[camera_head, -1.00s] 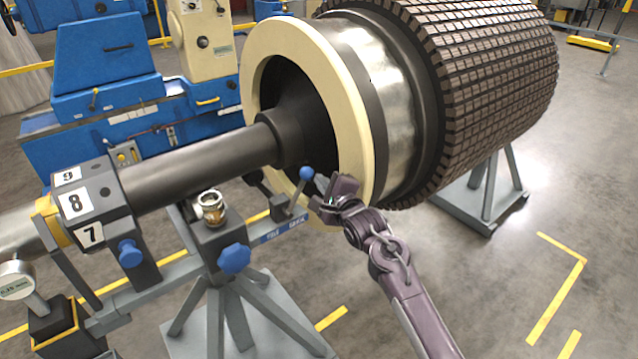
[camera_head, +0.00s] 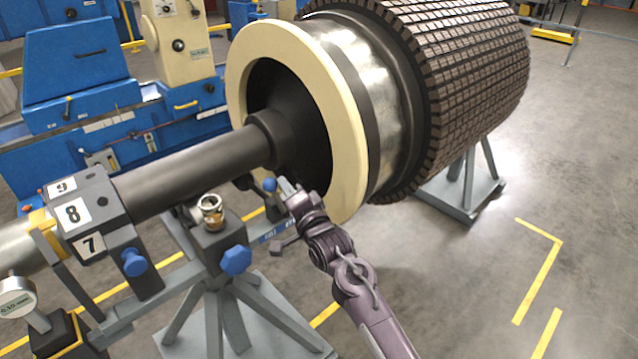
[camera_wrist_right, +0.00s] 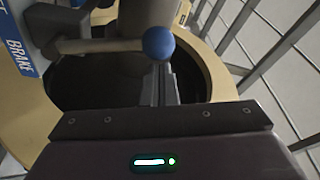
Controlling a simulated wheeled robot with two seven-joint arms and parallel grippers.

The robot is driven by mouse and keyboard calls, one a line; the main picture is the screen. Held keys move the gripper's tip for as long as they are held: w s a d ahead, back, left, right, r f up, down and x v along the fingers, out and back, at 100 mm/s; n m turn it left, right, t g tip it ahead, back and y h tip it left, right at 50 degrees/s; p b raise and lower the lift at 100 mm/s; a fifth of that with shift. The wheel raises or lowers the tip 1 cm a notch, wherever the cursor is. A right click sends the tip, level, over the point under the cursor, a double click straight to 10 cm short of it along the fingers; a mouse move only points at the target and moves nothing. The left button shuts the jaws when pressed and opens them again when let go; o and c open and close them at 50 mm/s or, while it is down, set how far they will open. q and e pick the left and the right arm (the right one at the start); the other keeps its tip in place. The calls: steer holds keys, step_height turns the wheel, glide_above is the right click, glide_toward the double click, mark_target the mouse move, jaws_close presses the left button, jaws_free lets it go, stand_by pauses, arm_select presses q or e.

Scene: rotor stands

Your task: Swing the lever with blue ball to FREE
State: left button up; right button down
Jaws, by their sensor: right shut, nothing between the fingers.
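The blue ball (camera_head: 269,184) tops the lever at the end of the stand's grey bar. In the wrist view the ball (camera_wrist_right: 158,43) sits at the tips of my right gripper's closed fingers, and the lever's rod (camera_wrist_right: 100,46) runs left from it. My right gripper (camera_head: 286,187) is shut with nothing between its fingers, just right of the ball, touching or nearly touching it. The label plate (camera_head: 268,236) is partly hidden by my gripper in the head view; BRAKE (camera_wrist_right: 20,50) reads in the wrist view. My left gripper is out of view.
The cream ring (camera_head: 350,150) of the rotor stands close behind my right gripper. The shaft (camera_head: 195,165) runs left from it. A blue knob (camera_head: 236,260) and a brass fitting (camera_head: 210,210) sit on the stand left of the lever.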

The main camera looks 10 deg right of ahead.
mark_target(268, 191)
steer(key=a+n, duration=0.1)
steer(key=s+a+n, duration=0.1)
steer(key=shift+s+f+n+y, duration=0.25)
steer(key=shift+f+n+y, duration=0.15)
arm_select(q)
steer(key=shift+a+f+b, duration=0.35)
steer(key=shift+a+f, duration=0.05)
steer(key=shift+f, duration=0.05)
arm_select(e)
steer(key=shift+s+a+f, duration=0.2)
steer(key=shift+s+a, duration=0.1)
steer(key=shift+a, duration=0.15)
steer(key=shift+s+f, duration=0.1)
steer(key=shift+f, duration=0.1)
